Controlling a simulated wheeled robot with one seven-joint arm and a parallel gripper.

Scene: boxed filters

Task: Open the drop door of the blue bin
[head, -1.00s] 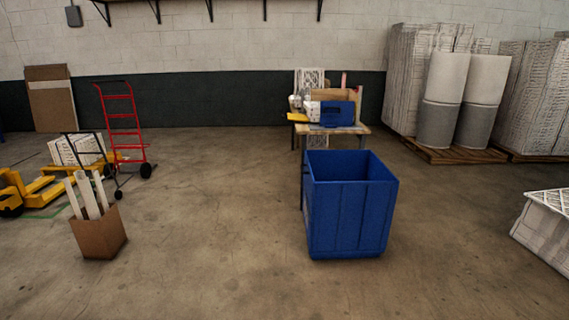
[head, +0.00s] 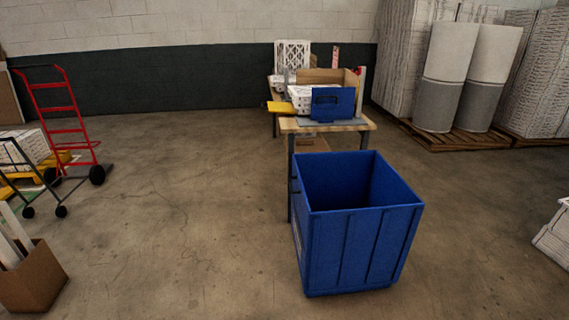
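A large blue bin (head: 362,247) stands upright on the concrete floor, right of centre in the head view. Its top is open and I look down into its dark inside, which appears empty. Two outer sides show: a ribbed side facing me and a narrow sliver of the left side with a pale mark. I cannot make out a drop door or latch on these sides. My gripper is not in view.
A work table (head: 352,126) with boxes and a smaller blue container (head: 333,104) stands just behind the bin. A cardboard box (head: 33,277) and a red hand truck (head: 68,118) are at left. Wrapped pallets (head: 460,140) are at back right. Floor left of the bin is clear.

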